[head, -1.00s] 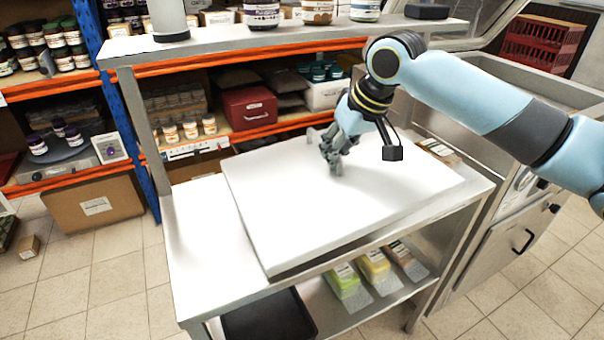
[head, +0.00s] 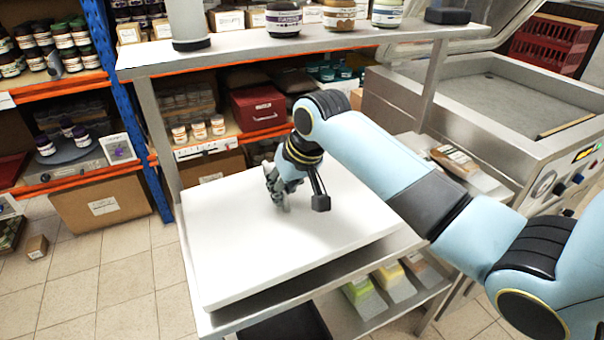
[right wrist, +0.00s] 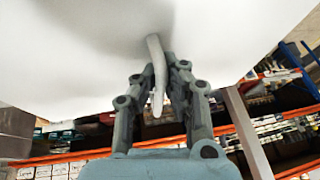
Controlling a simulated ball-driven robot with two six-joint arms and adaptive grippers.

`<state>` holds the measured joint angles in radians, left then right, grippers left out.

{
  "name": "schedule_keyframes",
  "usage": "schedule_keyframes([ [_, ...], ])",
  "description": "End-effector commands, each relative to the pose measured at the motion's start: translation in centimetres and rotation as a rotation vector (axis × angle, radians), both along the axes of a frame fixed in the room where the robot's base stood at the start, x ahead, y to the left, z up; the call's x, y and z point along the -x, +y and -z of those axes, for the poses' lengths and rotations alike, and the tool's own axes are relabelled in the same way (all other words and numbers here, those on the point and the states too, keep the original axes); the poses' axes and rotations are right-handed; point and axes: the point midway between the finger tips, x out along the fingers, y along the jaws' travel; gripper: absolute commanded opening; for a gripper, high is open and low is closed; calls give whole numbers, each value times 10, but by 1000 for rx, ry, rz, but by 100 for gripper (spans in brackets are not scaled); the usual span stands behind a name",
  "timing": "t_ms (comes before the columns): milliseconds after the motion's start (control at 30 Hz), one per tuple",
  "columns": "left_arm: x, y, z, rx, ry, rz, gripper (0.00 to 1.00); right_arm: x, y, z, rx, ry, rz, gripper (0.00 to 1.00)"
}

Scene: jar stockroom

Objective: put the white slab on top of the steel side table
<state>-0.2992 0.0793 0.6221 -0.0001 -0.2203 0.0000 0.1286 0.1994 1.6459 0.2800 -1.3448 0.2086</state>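The white slab (head: 330,225) is a broad, flat panel over the top of the steel side table (head: 385,252), below its raised shelf. The slab lies toward the table's left side. A dark band shows under its front edge, and I cannot tell whether it rests fully on the table. My right gripper (head: 279,198) is at the slab's upper face. In the right wrist view, my right gripper's fingers (right wrist: 160,75) close around a thin, curved white handle (right wrist: 157,80) on the slab (right wrist: 90,50). My left gripper is not in view.
The table's raised shelf (head: 340,40) carries jars above the slab's back side. A packet (head: 455,160) lies on the bare right part of the tabletop. Colored packs (head: 365,295) and a black tray (head: 285,325) are on the lower shelf. A steel basin unit (head: 500,95) stands at right.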

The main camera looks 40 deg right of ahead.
Motion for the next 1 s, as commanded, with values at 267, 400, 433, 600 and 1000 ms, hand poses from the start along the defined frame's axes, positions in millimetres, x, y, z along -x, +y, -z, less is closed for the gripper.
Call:
schedule_keyframes([
  [267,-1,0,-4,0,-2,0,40,-3,5,20,0,-3,0,0],
  [400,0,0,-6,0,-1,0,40,-3,4,36,0,-5,0,0],
  [433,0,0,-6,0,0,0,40,-3,4,38,0,-6,0,0],
  [600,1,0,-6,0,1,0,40,-4,4,40,1,-7,-1,0],
  [1000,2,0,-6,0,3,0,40,-1,4,43,0,0,0,29],
])
